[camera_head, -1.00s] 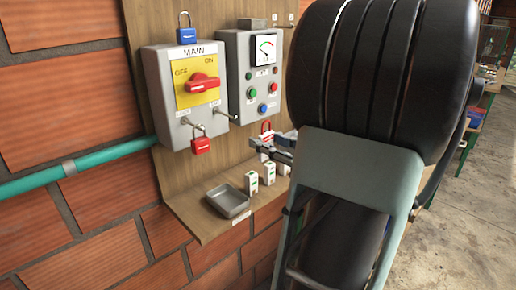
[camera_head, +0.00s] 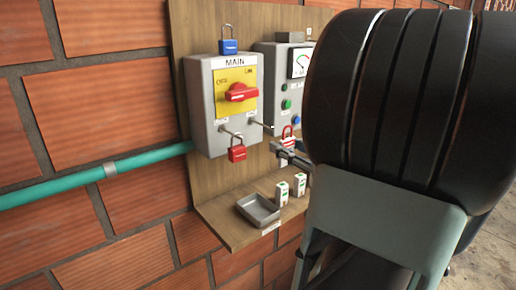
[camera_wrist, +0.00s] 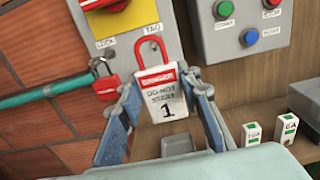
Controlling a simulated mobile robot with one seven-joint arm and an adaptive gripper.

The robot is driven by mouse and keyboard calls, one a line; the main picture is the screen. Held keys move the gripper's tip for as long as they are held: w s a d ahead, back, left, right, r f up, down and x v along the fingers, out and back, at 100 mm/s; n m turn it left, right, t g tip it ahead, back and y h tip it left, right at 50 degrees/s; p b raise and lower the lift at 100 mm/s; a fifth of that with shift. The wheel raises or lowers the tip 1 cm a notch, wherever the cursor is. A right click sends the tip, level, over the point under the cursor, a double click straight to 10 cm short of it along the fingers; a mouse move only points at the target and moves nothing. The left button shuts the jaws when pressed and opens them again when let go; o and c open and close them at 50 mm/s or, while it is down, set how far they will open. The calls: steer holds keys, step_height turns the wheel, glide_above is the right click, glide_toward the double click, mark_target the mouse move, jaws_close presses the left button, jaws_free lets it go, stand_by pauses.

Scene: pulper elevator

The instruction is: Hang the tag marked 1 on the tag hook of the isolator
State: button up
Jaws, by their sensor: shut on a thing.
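My gripper (camera_wrist: 165,110) is shut on the white tag marked 1 (camera_wrist: 167,103), which reads DANGER DO NOT START and has a red loop on top. The tag hangs upright between the fingers; its red loop also shows in the head view (camera_head: 288,133). The grey isolator (camera_head: 222,118) has a yellow plate and a red handle. Its tag hook (camera_head: 262,125) sticks out at the lower right, just left of the tag in the head view. The wrist view shows the TAG label above the loop. I cannot tell whether loop and hook touch.
A red padlock (camera_head: 237,153) hangs on the isolator's lock hook, left of the tag hook. A blue padlock (camera_head: 228,46) is on top. A grey control box (camera_head: 268,62) stands to the right. Below are a metal tray (camera_head: 258,209) and small white blocks (camera_head: 282,194).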

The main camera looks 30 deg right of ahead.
steer(key=w+f+b, duration=0.1)
steer(key=w, duration=0.6)
steer(key=shift+a+f+b, duration=0.25)
steer(key=shift+a+b, duration=0.05)
stand_by(0.4)
stand_by(0.5)
steer(key=o, duration=1.1)
steer(key=shift+s, duration=0.1)
steer(key=s, duration=0.8)
steer(key=s+d, duration=0.1)
steer(key=s, duration=0.2)
steer(key=shift+s, duration=0.4)
